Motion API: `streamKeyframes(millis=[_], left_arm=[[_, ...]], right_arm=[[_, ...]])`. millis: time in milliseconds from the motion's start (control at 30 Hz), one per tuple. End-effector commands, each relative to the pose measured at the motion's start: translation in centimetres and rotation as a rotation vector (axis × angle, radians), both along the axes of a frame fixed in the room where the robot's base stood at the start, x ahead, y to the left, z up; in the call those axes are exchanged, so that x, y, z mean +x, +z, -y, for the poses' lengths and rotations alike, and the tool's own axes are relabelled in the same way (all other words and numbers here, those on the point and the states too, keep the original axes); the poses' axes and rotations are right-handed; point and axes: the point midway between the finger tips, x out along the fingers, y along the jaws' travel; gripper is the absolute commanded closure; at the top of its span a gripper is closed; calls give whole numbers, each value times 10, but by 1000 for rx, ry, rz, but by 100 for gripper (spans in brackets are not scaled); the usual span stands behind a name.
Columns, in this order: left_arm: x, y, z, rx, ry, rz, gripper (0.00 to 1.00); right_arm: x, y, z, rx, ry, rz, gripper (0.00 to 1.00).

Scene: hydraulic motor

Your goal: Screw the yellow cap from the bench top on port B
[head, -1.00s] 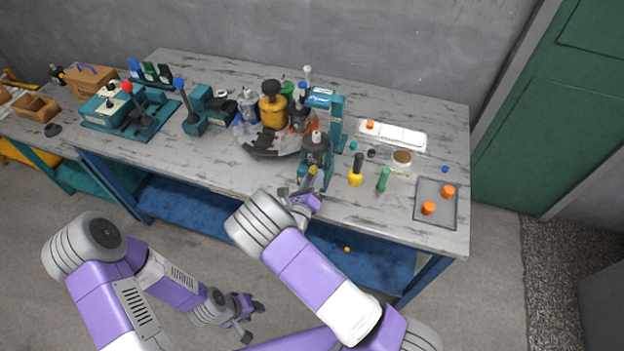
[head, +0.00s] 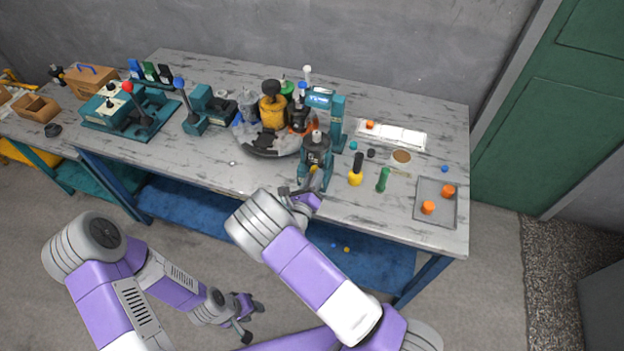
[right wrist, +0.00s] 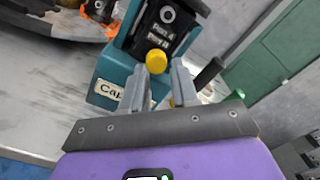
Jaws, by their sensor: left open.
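In the right wrist view a yellow cap (right wrist: 156,62) sits at the front of the dark motor (right wrist: 164,28), below a lettered plate that I cannot read surely. My right gripper (right wrist: 166,76) is just in front of the cap, its fingers apart with a gap between them. The cap overlaps the left fingertip in the picture; I cannot tell contact or how far it is threaded. In the head view the motor (head: 316,149) stands in its teal stand at the bench's front, with my right gripper (head: 312,187) before it. My left gripper (head: 246,316) is open and empty, low in front of the bench.
A yellow-and-black tool (head: 356,176) and a green one (head: 383,180) stand right of the motor. A grey tray (head: 436,214) with orange caps lies at the right. A round carousel (head: 262,147) with several parts is behind left.

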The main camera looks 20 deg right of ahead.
Motion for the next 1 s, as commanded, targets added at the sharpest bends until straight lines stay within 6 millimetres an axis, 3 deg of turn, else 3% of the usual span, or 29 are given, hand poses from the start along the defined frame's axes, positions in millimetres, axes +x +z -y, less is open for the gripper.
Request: streamKeyframes(millis=[1000], left_arm=[[0,6,0,0,0,0,57]], right_arm=[[9,7,-9,0,15,6,64]])
